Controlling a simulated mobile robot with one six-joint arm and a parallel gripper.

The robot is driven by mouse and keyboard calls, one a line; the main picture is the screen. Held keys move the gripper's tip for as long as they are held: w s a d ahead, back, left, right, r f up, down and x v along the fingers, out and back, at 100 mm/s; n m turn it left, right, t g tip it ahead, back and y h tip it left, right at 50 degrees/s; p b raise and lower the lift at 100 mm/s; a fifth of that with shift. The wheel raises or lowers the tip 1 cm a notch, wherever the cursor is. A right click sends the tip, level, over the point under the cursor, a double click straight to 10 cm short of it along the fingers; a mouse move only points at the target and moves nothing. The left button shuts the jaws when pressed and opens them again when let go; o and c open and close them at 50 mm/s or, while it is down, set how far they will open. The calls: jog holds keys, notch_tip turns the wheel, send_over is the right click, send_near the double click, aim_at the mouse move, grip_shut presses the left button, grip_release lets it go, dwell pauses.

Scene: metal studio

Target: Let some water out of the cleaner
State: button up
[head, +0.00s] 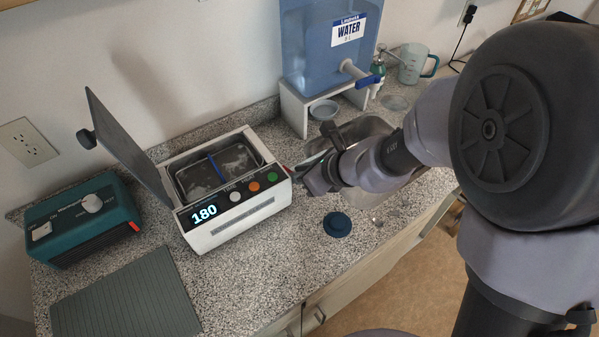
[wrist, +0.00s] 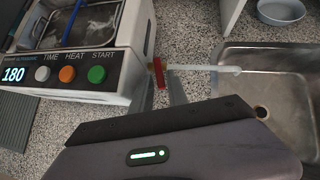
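The cleaner (head: 235,225) is a white box with its lid open, a display reading 180 and water in its basin. In the wrist view the cleaner (wrist: 80,100) shows its white, orange and green buttons. On its right side is a drain valve with a red handle (wrist: 160,73), turned across the white drain tube (wrist: 200,68). The tube runs right, its end over the sink (wrist: 265,85). My gripper (wrist: 163,92) is open at the valve, with its grey fingers apart and the red handle between or just beyond their tips; I cannot tell which. My gripper (head: 306,178) hides most of the valve in the head view.
A blue water jug (head: 315,60) stands on a white stand behind the sink, with a bowl (head: 323,110) beneath. A blue round stopper (head: 338,224) lies on the counter before my gripper. A teal device (head: 85,220) and grey mat (head: 125,295) are at left.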

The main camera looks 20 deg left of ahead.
grip_shut()
jog(key=shift+w+d+r+n+g+p, duration=0.2)
jog(key=shift+n+g+p, duration=0.25)
jog(key=shift+p, duration=0.3)
jog(key=w+n+g+p, duration=0.1)
jog(key=n+p, duration=0.1)
jog(key=shift+y+p, duration=0.3)
jog(key=shift+y, duration=0.1)
jog(key=shift+w+d+f+n+g+p, duration=0.1)
jog(key=shift+w+n+g+p, duration=0.25)
jog(key=shift+n+g+p, duration=0.35)
jog(key=shift+w+f+n+g+p, duration=0.1)
jog(key=shift+w+n+g+p, duration=0.2)
jog(key=shift+n+g+p, duration=0.4)
jog(key=shift+o, duration=0.4)
grip_release()
jog(key=shift+r, duration=0.1)
